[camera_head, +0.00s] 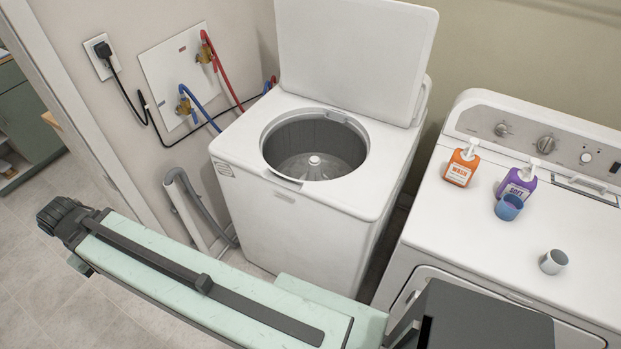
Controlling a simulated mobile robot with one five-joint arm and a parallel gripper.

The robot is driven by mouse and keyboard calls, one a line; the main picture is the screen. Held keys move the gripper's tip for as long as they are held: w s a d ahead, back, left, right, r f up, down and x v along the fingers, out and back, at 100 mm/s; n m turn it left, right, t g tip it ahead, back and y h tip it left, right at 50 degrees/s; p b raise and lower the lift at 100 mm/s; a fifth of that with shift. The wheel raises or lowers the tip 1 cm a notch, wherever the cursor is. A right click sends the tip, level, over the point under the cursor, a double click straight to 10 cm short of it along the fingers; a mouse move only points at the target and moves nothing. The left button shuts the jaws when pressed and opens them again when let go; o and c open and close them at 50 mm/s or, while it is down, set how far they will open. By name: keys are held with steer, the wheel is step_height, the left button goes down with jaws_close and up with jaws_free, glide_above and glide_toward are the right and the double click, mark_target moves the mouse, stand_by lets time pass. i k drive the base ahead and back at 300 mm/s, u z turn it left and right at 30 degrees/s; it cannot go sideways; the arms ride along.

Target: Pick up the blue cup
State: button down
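The blue cup (508,209) stands on the white top of the right-hand machine, directly in front of a purple bottle (518,183) labelled SOFT. The cup's open rim faces up, and its inside looks pinkish-purple. It overlaps the lower part of the bottle in this view; I cannot tell if they touch. My pale green arm crosses the lower left of the picture, well away from the cup. I cannot make out my gripper's fingers anywhere in view.
An orange bottle (461,167) and a grey-white cup (553,262) stand on the same machine top (450,230). The washer (240,150) to the left has its lid (355,50) raised and its drum open. Hoses and a black cord run along the wall.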

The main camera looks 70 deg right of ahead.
mark_target(510, 206)
steer(key=z, duration=2.3)
steer(key=k, duration=0.5)
steer(key=z, duration=0.9)
steer(key=k, duration=0.35)
steer(key=z, duration=0.55)
steer(key=i, duration=0.5)
steer(key=u, duration=0.05)
